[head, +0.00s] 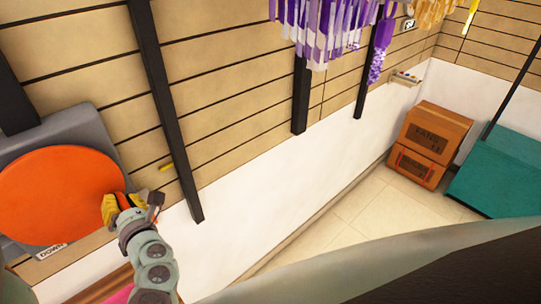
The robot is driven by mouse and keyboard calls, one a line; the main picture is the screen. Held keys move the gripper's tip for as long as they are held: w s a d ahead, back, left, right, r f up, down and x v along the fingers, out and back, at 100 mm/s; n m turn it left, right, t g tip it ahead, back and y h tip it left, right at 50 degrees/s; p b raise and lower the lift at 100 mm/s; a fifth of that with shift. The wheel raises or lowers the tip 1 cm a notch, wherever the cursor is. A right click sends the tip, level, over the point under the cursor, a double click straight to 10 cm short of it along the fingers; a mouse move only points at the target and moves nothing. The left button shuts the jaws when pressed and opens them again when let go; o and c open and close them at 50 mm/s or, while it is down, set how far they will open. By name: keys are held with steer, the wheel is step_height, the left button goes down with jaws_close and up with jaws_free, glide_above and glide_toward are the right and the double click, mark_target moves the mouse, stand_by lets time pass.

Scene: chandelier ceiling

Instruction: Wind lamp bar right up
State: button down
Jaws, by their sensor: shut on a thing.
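A large round orange wheel (55,190) is mounted on a grey housing (75,125) at the left. My gripper (113,208) is at the wheel's right edge, shut. Yellow and dark parts show at its tip, and the exact part of the wheel it grips is hidden. A plate reading "DOWN" (50,252) sits below the wheel. Purple and white hanging pieces (325,25) and gold ones (432,12) show at the top. The bar that bears them is out of view.
Black posts (165,105) run along the wood-slatted wall (225,90). Cardboard boxes (432,130) and a teal box (500,175) stand at the right. The tiled floor (375,205) before them is partly clear.

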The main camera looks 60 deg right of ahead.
steer(key=shift+a+f+m, duration=0.1)
steer(key=shift+f+m, duration=0.2)
steer(key=shift+f, duration=0.05)
steer(key=shift+a+f, duration=0.1)
steer(key=shift+f, duration=0.05)
steer(key=c, duration=0.8)
jaws_free()
steer(key=shift+w, duration=0.1)
steer(key=shift+o, duration=0.2)
steer(key=shift+r, duration=0.2)
steer(key=v, duration=1.2)
steer(key=shift+f, duration=0.15)
